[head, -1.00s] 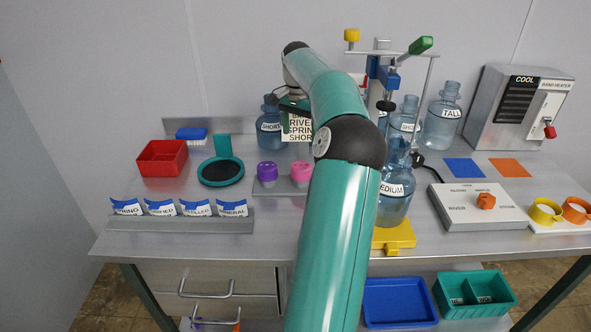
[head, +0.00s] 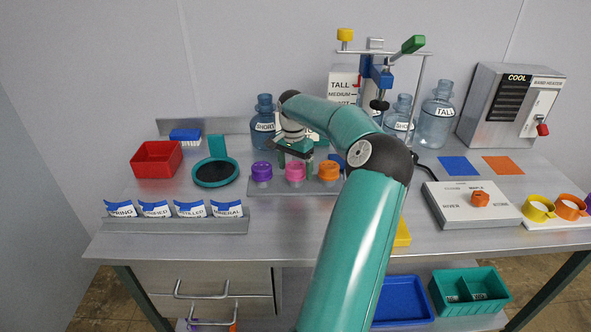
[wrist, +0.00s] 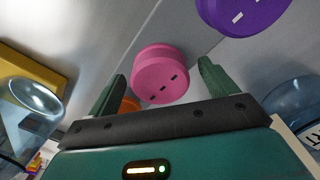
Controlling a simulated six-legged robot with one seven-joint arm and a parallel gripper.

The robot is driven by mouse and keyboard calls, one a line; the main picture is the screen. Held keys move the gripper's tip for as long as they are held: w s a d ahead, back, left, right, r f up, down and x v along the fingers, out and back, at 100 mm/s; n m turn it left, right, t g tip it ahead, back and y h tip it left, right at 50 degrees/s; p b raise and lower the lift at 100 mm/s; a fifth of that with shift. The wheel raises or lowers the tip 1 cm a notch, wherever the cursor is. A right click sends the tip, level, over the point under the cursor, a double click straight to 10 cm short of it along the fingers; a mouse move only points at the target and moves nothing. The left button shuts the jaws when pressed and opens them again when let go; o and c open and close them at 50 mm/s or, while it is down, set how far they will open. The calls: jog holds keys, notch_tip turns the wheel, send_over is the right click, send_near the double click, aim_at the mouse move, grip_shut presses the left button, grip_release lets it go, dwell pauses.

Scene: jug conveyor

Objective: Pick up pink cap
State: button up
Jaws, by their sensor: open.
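The pink cap (head: 295,171) stands on a small grey rack between a purple cap (head: 261,171) and an orange cap (head: 328,170). My gripper (head: 295,167) is open and empty, just above and behind the pink cap. In the wrist view the pink cap (wrist: 161,74) shows between and beyond the two green fingers of my gripper (wrist: 158,88), with a gap on each side. The purple cap (wrist: 243,14) is at the upper right there. Part of the orange cap (wrist: 130,104) shows behind the left finger.
A blue jug (head: 264,125) labelled SHORT stands behind the rack. A green-rimmed round pad (head: 215,173) and a red bin (head: 156,159) lie to the left. Labels on a metal holder (head: 175,226) are at the front left.

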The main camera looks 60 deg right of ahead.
jog(key=c, duration=1)
jog(key=shift+r, duration=0.1)
jog(key=shift+c, duration=0.2)
